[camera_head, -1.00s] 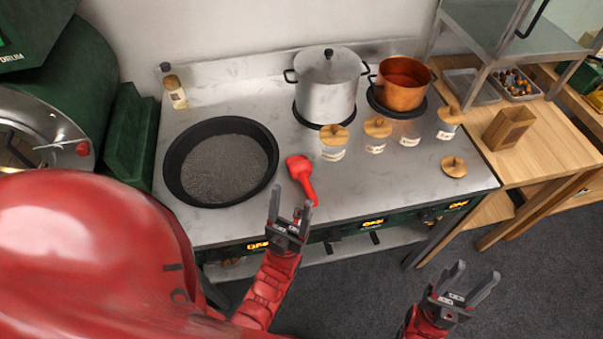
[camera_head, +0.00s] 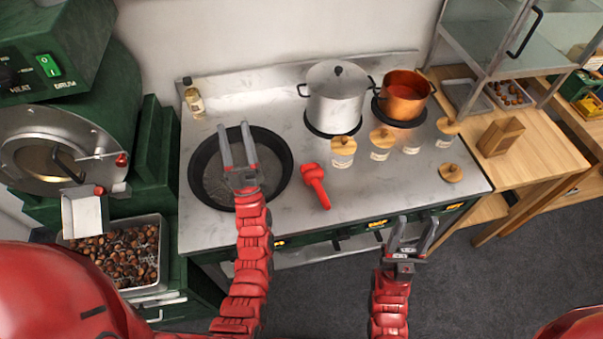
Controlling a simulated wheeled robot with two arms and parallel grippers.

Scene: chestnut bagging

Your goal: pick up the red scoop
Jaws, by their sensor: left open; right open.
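The red scoop (camera_head: 315,184) lies on the steel stove top, right of the large black pan (camera_head: 280,190). Its handle points toward the front edge. My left gripper (camera_head: 237,150) is open and empty, over the pan and left of the scoop. My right gripper (camera_head: 406,238) is open and empty, in front of the stove's front edge, to the right of the scoop and nearer to me. Nothing covers the scoop.
A steel pot (camera_head: 337,95), a copper pot (camera_head: 404,96) and several wood-lidded jars (camera_head: 382,145) stand behind and right of the scoop. A chestnut bin (camera_head: 150,222) sits at the left below the roaster (camera_head: 60,140). The stove top (camera_head: 350,200) right of the scoop is clear.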

